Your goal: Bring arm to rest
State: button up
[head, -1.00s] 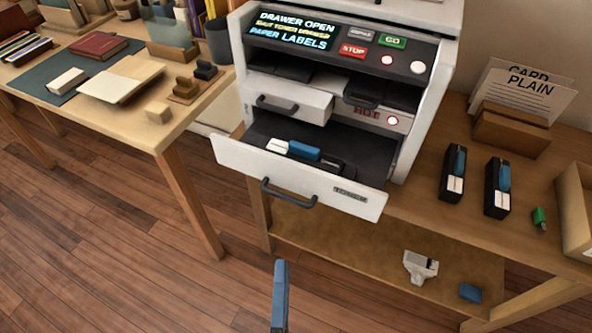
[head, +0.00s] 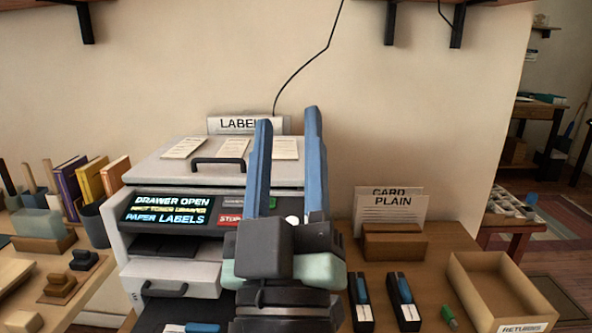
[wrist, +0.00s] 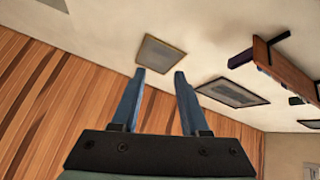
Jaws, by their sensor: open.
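My gripper (head: 287,122) stands upright in the middle of the head view, in front of the label printer (head: 160,275). Its two blue fingers point up and are apart, with nothing between them. The printer's display reads "DRAWER OPEN". Its open lower drawer shows only partly at the bottom of the head view, with a blue-topped piece (head: 203,327) in it. My arm hides the printer's right part.
To the right are a card holder (head: 394,242), two black-and-blue cartridges (head: 404,300), a green item (head: 449,316) and a returns box (head: 500,325). Stamps and books (head: 92,184) stand on the left table. Wall shelves hang above.

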jog(key=s+r+m+t+p, duration=0.15)
jog(key=s+r+m, duration=0.4)
jog(key=r, duration=0.75)
notch_tip(320, 180, up, 24)
jog(key=n+p, duration=0.1)
jog(key=p, duration=2.3)
jog(key=shift+s+d, duration=0.3)
jog(key=shift+s, duration=0.15)
